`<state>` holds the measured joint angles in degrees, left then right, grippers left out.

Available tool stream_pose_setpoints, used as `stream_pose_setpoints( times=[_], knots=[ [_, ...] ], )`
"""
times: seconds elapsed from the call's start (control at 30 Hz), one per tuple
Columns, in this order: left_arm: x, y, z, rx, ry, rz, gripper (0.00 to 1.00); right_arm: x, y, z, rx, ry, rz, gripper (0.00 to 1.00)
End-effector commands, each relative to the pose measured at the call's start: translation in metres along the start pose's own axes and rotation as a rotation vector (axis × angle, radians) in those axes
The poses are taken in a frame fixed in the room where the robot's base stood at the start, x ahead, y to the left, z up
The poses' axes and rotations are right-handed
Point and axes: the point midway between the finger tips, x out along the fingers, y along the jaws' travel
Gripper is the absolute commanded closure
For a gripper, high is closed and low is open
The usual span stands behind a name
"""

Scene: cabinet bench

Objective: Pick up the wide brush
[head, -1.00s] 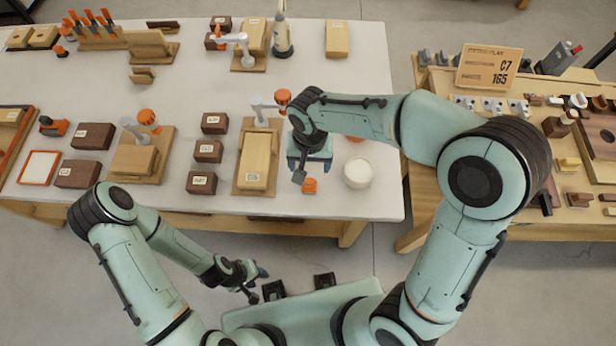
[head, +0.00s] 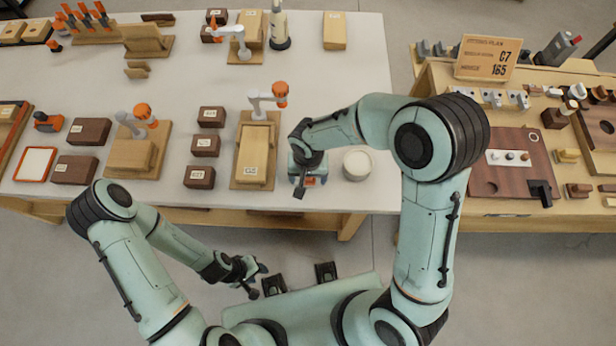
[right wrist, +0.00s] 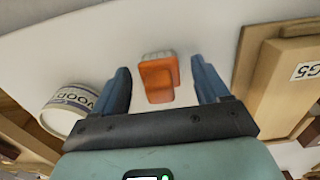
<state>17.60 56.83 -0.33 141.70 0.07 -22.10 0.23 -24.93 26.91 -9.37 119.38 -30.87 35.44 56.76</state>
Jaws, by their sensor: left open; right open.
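The wide brush (right wrist: 158,78) has an orange handle and pale bristles. In the right wrist view it stands or lies on the white bench between the two blue fingers, with a gap on both sides. In the head view only a bit of its orange (head: 311,181) shows beside my right gripper (head: 303,181), which hides the rest. My right gripper is open and empty, pointing down over the brush; I cannot tell the exact height. My left gripper (head: 255,277) is open and empty, low in front of the bench, away from the brush.
A white tub (head: 357,166) stands close to the right of my right gripper. A wooden clamp fixture (head: 247,178) marked G5 is to its left. Several dark blocks (head: 205,146) lie further left. The bench's front edge (head: 330,213) is near. A second bench (head: 500,215) stands at right.

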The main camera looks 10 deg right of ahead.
Motion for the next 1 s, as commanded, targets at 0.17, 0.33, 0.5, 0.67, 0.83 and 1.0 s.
stream_pose_setpoints(
  times=[0.17,0.33,0.5,0.67,0.83,1.0],
  knots=[
    [0.000,0.000,0.000,0.000,0.000,0.000,0.57,-0.001,0.000,0.000,0.000,0.000,0.000,0.55],
    [0.000,0.000,0.000,0.000,0.000,0.000,0.57,-0.001,0.000,0.000,0.000,0.000,0.000,0.86],
    [0.000,0.000,0.000,0.000,0.000,0.000,0.57,-0.001,0.000,0.000,0.000,0.000,0.000,0.86],
    [-0.001,0.000,0.000,0.000,0.001,0.000,0.57,-0.006,0.000,-0.001,0.001,0.002,-0.001,0.86],
    [-0.003,0.001,-0.001,0.001,0.002,0.001,0.57,-0.026,-0.001,-0.001,0.002,0.004,-0.003,0.86],
    [-0.007,0.004,-0.003,0.002,0.005,0.002,0.57,-0.066,-0.001,-0.001,0.002,0.006,-0.006,0.86]
  ],
)
